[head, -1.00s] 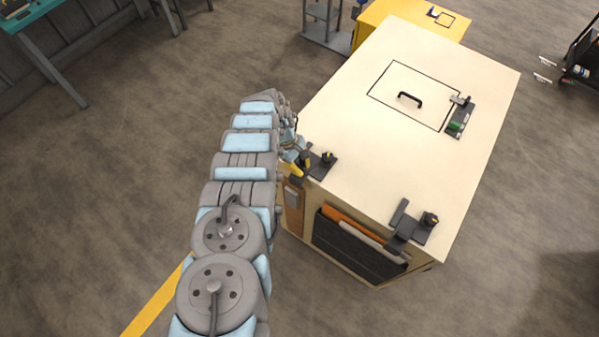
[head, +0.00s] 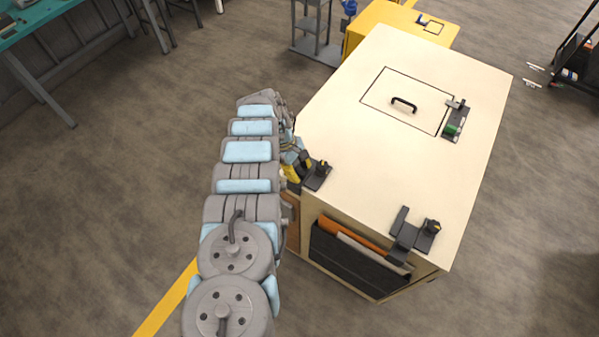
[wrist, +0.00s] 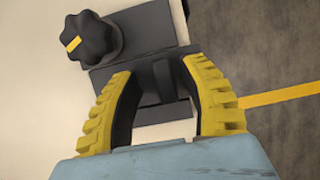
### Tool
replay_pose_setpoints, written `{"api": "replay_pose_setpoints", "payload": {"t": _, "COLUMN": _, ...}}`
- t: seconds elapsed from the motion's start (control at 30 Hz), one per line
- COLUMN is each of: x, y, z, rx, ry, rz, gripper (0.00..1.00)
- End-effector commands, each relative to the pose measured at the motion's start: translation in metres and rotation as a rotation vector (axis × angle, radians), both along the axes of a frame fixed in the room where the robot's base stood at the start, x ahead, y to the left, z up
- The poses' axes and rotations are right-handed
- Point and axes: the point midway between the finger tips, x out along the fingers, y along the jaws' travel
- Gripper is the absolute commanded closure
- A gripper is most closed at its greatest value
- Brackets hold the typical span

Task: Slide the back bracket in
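A dark stand with a black knob (head: 323,168) sits at the left edge of the cream bench top (head: 400,160). My gripper (wrist: 158,68) is at this stand, over the bench edge; in the head view my arm partly hides it. In the wrist view its yellow fingers stand apart, one on each side of a dark upright piece (wrist: 163,82) of the bracket. Gaps show beside that piece, and I see no clear grip. The knob with its yellow mark (wrist: 87,38) is left of the fingers. I cannot tell which bracket is the back one.
Another dark stand with a knob (head: 432,226) is at the bench's front right corner. A stand with a green part (head: 452,129) is at the right, near a black handle (head: 404,104). Boards fill a dark pocket (head: 350,262) on the bench front. The bench middle is clear.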

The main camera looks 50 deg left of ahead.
Motion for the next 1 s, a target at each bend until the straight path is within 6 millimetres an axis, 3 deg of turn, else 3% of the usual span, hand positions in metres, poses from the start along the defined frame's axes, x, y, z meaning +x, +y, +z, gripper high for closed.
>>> {"api": "replay_pose_setpoints", "payload": {"t": 0.57, "x": -0.001, "y": 0.003, "z": 0.010, "rx": -0.002, "ry": 0.002, "rz": -0.001, "gripper": 0.56}}
{"api": "replay_pose_setpoints", "payload": {"t": 0.77, "x": -0.003, "y": 0.010, "z": 0.027, "rx": -0.001, "ry": 0.001, "rz": -0.002, "gripper": 0.56}}
{"api": "replay_pose_setpoints", "payload": {"t": 1.0, "x": -0.007, "y": 0.022, "z": 0.061, "rx": -0.003, "ry": 0.000, "rz": -0.002, "gripper": 0.56}}
